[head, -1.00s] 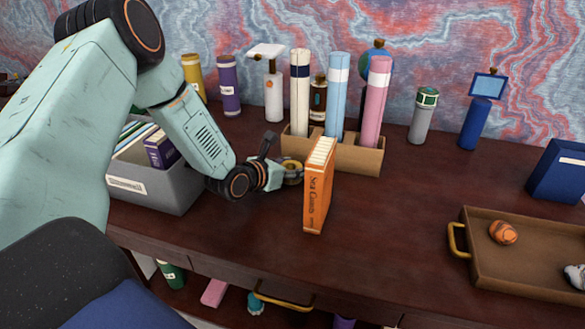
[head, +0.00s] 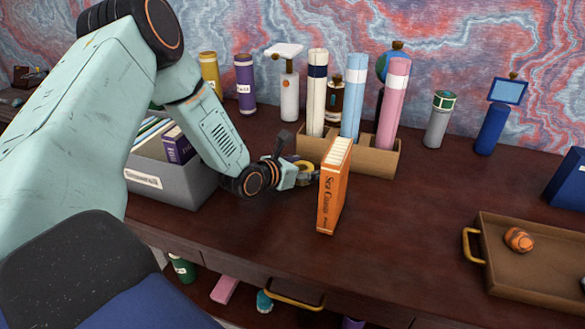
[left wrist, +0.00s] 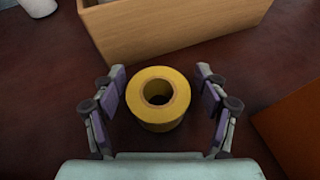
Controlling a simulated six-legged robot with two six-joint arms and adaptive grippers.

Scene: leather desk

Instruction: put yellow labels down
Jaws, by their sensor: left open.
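The yellow labels (left wrist: 140,110) are a yellow roll with a hollow core. In the left wrist view the roll sits on the dark desk between the two fingers of my left gripper (left wrist: 160,100). The fingers are open, with a gap on each side of the roll. In the head view the yellow labels (head: 304,168) show only in part behind my left gripper (head: 300,178), just left of the upright orange book (head: 333,190). My right gripper does not show.
A cardboard holder (head: 377,158) with tall rolled tubes stands just behind the roll. A grey bin (head: 178,186) of books stands to the left. A brown tray (head: 545,275) with an orange shell-like object (head: 518,239) lies at right. The desk between book and tray is clear.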

